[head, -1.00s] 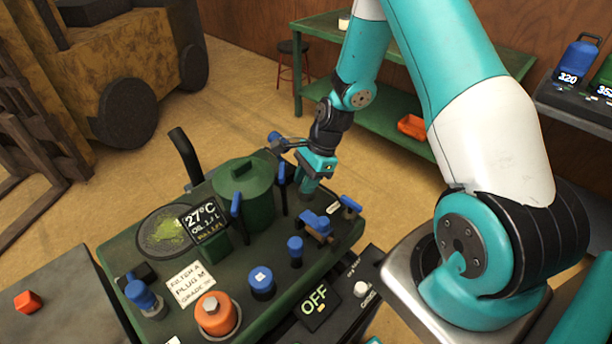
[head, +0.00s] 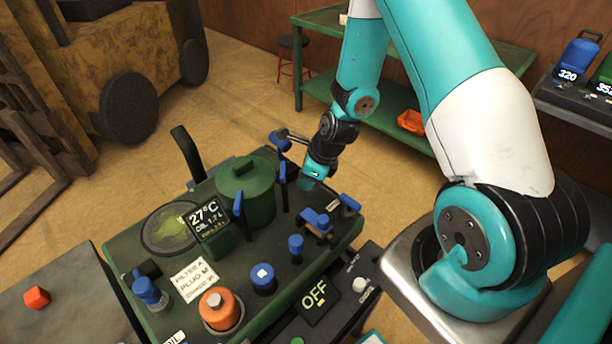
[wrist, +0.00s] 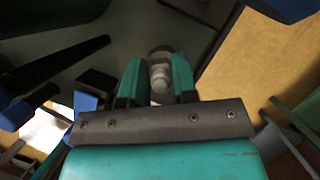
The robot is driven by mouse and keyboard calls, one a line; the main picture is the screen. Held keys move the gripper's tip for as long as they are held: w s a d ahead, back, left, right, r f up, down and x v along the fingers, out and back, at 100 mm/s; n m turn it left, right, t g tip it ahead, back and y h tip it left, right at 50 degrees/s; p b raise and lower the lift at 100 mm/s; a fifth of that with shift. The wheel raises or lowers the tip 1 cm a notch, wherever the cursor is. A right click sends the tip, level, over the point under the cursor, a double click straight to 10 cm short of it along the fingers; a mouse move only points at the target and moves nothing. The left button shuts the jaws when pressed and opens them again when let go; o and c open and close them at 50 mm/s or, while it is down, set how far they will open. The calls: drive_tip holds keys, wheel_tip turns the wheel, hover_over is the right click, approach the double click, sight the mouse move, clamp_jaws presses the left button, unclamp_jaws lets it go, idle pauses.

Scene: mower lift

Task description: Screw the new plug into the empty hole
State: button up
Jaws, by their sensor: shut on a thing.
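My gripper (head: 309,184) is over the far right part of the green machine deck (head: 345,235), behind the blue-handled valves. In the wrist view its two teal fingers (wrist: 158,80) are closed on a grey metal plug (wrist: 160,72), which stands between them with its rounded end showing beyond the fingertips. The plug is hidden behind the fingers in the head view. The dark deck lies just under the plug in the wrist view. I cannot make out the empty hole, or whether the plug touches or sits in it.
A green lidded pot (head: 246,190) and upright blue-handled levers stand left of my gripper. An OFF panel (head: 316,293) is at the front.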

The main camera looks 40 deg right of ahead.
drive_tip(key=m+h+p, duration=0.1)
drive_tip(key=m, duration=0.2)
drive_tip(key=shift+r+t, duration=0.1)
drive_tip(key=shift+t, duration=0.3)
drive_tip(key=m+h, duration=0.1)
drive_tip(key=m, duration=0.2)
drive_tip(key=shift+p, duration=0.35)
drive_tip(key=o, duration=1)
